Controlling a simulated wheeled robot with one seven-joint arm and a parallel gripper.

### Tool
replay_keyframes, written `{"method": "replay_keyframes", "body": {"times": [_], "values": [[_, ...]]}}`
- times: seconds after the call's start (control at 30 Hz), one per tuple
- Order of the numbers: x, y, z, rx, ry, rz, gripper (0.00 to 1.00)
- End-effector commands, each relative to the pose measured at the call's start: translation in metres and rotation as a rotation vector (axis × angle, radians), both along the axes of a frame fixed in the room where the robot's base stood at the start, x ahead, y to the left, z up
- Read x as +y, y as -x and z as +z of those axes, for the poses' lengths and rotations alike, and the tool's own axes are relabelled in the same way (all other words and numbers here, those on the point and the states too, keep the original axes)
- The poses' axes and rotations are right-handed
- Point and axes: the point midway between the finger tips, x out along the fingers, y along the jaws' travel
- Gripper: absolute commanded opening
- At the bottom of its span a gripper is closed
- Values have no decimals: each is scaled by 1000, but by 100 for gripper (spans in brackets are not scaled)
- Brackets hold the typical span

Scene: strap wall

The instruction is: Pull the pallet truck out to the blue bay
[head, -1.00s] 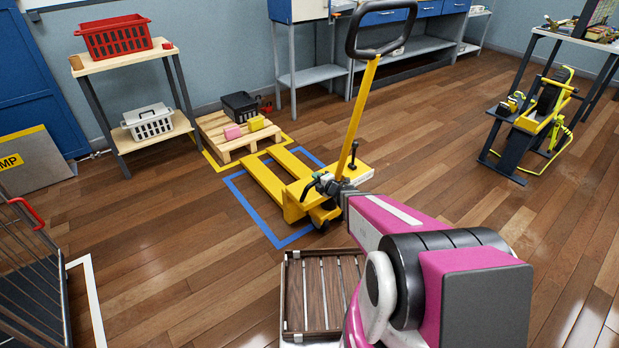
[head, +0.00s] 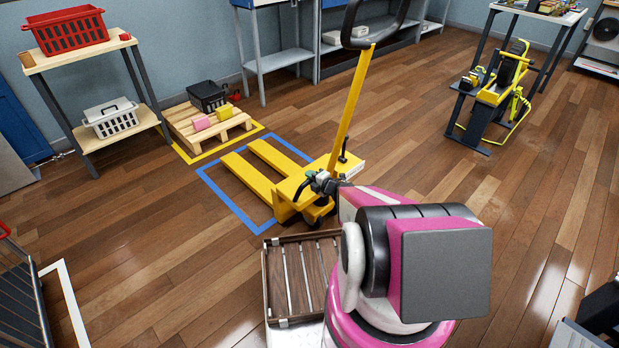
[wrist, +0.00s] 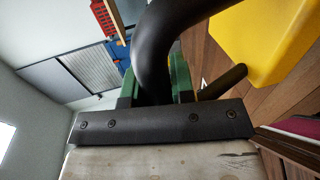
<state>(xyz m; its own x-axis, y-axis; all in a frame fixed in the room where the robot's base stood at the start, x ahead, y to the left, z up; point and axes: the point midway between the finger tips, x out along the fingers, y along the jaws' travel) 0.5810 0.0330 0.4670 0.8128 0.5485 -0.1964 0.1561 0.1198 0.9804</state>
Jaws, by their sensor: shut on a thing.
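The yellow pallet truck (head: 290,193) stands upright on the floor, its long steering arm (head: 348,105) ending in a black loop handle (head: 347,30). Its two forks lie within the blue-outlined bay (head: 233,205), with tips close to the far line. Its wheeled body is at the near right side of the bay and hides part of the outline. My gripper (head: 322,183) is low at the truck's front. In the wrist view, its green fingers (wrist: 157,85) are shut on a black curved bar (wrist: 155,50). The exact contact is partly hidden.
A wooden pallet (head: 205,130) with a dark crate and small blocks sits behind, in a yellow outline. A shelf (head: 90,55) stands left. A yellow-black machine (head: 490,95) stands right. A slatted wooden tray (head: 303,280) is near my arm. Floor to the right is open.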

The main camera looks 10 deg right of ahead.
Motion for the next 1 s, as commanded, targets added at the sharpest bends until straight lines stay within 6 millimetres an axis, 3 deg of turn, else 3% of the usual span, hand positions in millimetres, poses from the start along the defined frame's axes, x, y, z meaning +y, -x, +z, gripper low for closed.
{"method": "replay_keyframes", "body": {"times": [0.07, 0.1, 0.17, 0.53, 1.0], "values": [[-2, 3, -2, 7, 7, -6, 0], [-2, 3, -2, 8, 8, -6, 30], [-2, 3, -2, 8, 7, -6, 48], [-4, 6, 0, 4, 4, -4, 48], [-38, 57, 13, 6, 5, -6, 48]]}}
